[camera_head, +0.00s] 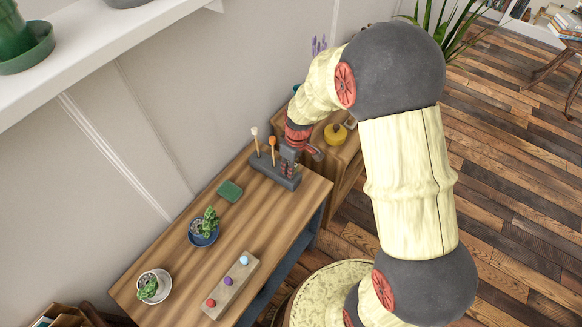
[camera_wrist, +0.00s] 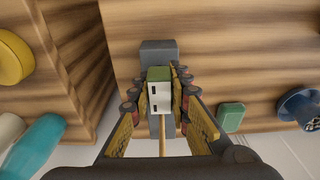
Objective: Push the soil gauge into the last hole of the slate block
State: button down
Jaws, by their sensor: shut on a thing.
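The slate block (camera_head: 262,174) is a long dark bar near the far edge of the wooden table. Two thin stakes stand upright in it, one with a pale top (camera_head: 254,131) and one with an orange top (camera_head: 272,141). My gripper (camera_head: 290,160) is over the block's right end. In the wrist view, my gripper (camera_wrist: 160,92) is shut on the soil gauge (camera_wrist: 160,97), a small head with a green side and a white face with dark slots. The slate block (camera_wrist: 158,48) lies beneath it. The gauge's lower end is hidden, so I cannot tell whether it is in a hole.
A green pad (camera_head: 229,191), a blue-potted plant (camera_head: 204,229), a white-potted plant (camera_head: 152,287) and a grey-brown block (camera_head: 243,272) with coloured balls stand on the table (camera_head: 172,262). A wooden cabinet (camera_head: 345,162) with a yellow pot (camera_head: 335,134) stands beyond the right end.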

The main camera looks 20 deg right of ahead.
jog(key=shift+f, duration=0.3)
jog(key=c, duration=1.6)
grip_release()
jog(key=r, duration=0.8)
jog(key=s+r, duration=0.1)
jog(key=r, duration=0.3)
jog(key=shift+d, duration=0.4)
jog(key=shift+r+p, duration=3.15)
jog(key=shift+r, duration=1.35)
